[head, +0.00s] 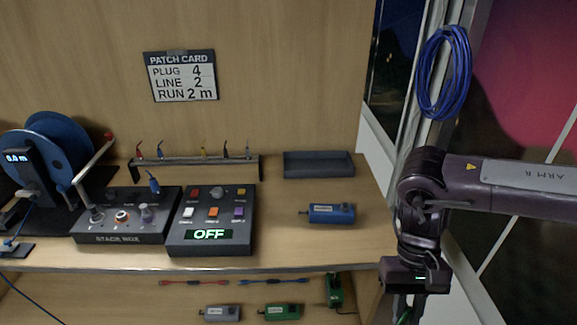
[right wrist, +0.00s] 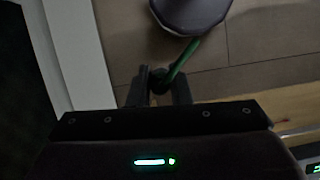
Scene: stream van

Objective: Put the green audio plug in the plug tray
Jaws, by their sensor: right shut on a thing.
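A green plug-like block (head: 282,312) with a small tip at its left end lies on the lower shelf. The dark, shallow plug tray (head: 318,164) sits at the back right of the worktop and looks empty. My right gripper (head: 408,312) hangs right of the worktop, beyond its edge. In the right wrist view its fingers (right wrist: 158,88) are shut on a thin green thing (right wrist: 180,62), perhaps a cable, that runs up and right past a rounded purple-grey part. I cannot tell whether it belongs to a plug. My left gripper is out of view.
A blue plug-like block (head: 332,213) lies on the worktop before the tray. A control box (head: 212,248) and a stage box (head: 120,239) stand to its left. A grey block (head: 220,313) and an upright green piece (head: 335,291) are on the lower shelf.

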